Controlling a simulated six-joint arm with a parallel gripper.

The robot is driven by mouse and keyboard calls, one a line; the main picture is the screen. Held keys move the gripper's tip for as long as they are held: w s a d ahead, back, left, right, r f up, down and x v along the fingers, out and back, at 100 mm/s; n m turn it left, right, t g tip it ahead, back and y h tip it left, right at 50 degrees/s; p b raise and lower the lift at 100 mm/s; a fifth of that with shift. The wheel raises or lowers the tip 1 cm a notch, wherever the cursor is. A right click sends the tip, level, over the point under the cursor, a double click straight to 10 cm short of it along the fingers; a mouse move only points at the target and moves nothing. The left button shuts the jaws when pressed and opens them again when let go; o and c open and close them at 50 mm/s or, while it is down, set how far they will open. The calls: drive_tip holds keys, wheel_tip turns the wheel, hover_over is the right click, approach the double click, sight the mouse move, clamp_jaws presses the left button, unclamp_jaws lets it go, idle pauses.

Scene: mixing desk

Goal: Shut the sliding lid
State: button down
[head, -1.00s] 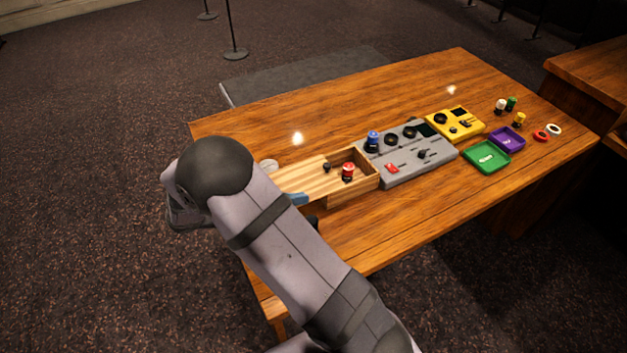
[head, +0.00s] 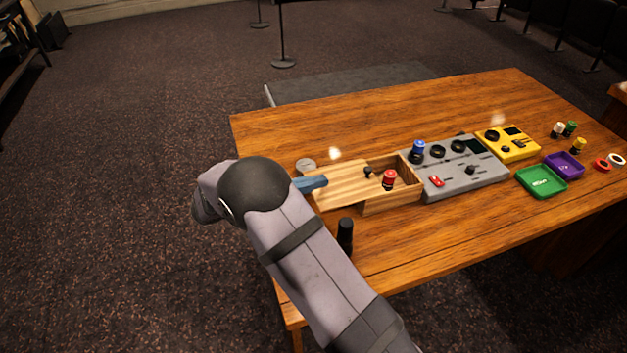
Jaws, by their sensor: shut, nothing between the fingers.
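A wooden box (head: 392,203) stands on the table, left of the grey mixer. Its pale striped sliding lid (head: 345,182) is partly open: it sticks out to the left, and the right part of the box is uncovered. A small dark knob (head: 368,172) stands on the lid. A red-capped piece (head: 389,177) shows at the opening; its base is partly hidden. My gripper (head: 314,183), with blue fingers, is shut and empty at the lid's left end. I cannot tell whether it touches the lid. My arm hides part of the gripper.
A black cylinder (head: 345,234) stands in front of the lid, near my arm. A grey round piece (head: 306,165) lies behind the fingers. The grey mixer (head: 465,178) adjoins the box's right side. Green (head: 542,182) and purple (head: 565,165) trays lie farther right.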

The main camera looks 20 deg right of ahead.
sight(365, 170)
drive_tip(key=p+x, duration=0.3)
drive_tip(key=x, duration=0.8)
drive_tip(key=shift+d, duration=0.25)
drive_tip(key=shift+d, duration=0.1)
drive_tip(key=x, duration=0.4)
drive_tip(key=s+r+b+x, duration=0.1)
drive_tip(key=x, duration=0.3)
drive_tip(key=s+x, duration=0.1)
drive_tip(key=x, duration=0.2)
drive_tip(key=shift+w+d+r+b, duration=0.1)
drive_tip(key=shift+d+r+b, duration=0.25)
drive_tip(key=shift+d, duration=0.35)
drive_tip(key=shift+d+r, duration=0.1)
drive_tip(key=shift+r, duration=0.05)
drive_tip(key=shift+r, duration=0.1)
drive_tip(key=shift+a, duration=0.45)
drive_tip(key=b+v, duration=0.1)
drive_tip(key=v, duration=1.2)
drive_tip(key=shift+a+b, duration=0.25)
drive_tip(key=shift+b, duration=0.1)
